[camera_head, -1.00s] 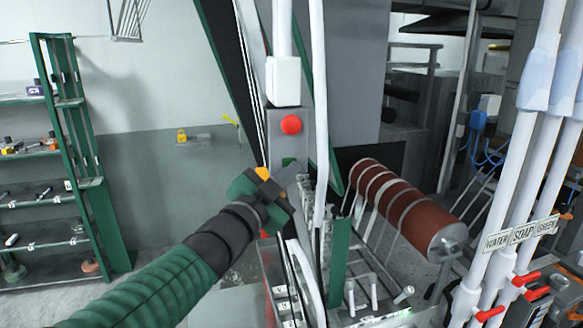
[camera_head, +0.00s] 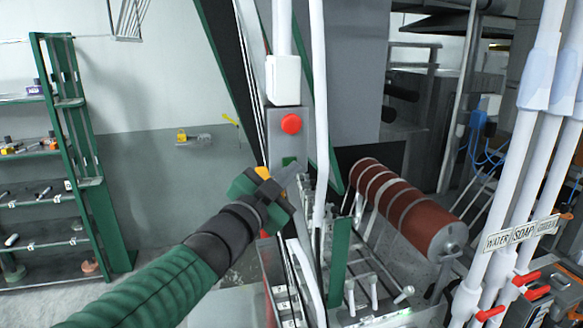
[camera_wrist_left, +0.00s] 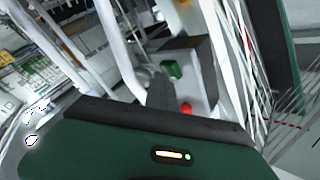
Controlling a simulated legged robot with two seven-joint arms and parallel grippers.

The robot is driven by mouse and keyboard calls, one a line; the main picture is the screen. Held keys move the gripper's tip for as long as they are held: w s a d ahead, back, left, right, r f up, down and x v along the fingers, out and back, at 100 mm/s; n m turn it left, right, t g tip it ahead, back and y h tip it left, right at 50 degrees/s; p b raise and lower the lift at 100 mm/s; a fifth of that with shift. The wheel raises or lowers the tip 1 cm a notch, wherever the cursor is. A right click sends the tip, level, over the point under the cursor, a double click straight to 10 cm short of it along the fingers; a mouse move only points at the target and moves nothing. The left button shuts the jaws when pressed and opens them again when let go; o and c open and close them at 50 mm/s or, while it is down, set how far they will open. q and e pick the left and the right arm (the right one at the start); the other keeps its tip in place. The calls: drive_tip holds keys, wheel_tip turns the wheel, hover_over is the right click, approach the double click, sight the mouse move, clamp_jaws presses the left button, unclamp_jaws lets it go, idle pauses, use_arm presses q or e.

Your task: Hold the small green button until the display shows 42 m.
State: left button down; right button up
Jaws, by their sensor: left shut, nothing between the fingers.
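The small green button (camera_head: 289,161) is on the grey control post, below a large round red button (camera_head: 291,124). My left gripper (camera_head: 292,172) is shut and empty, its grey fingertips just below and right of the green button. In the left wrist view, the green button (camera_wrist_left: 174,70) shows just beside the shut fingertips (camera_wrist_left: 158,82). I cannot tell whether they touch it. I cannot make out a display with a reading in either view. My right gripper is not in view.
A red-brown roller (camera_head: 400,205) lies right of the post. White vertical pipes (camera_head: 318,100) run close to the post. Labelled pipes (camera_head: 520,150) with red-handled valves stand at the far right. A green shelf rack (camera_head: 65,150) stands left.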

use_arm(q)
drive_tip(key=shift+s+d+b, duration=0.2)
drive_tip(key=shift+s+b, duration=0.2)
drive_tip(key=shift+s, duration=0.3)
drive_tip(key=shift+s, duration=0.1)
drive_tip(key=s+b, duration=0.1)
drive_tip(key=s+d+b, duration=0.1)
drive_tip(key=s, duration=0.1)
drive_tip(key=s+b, duration=0.1)
drive_tip(key=shift+s+d, duration=0.3)
drive_tip(key=shift+f, duration=0.1)
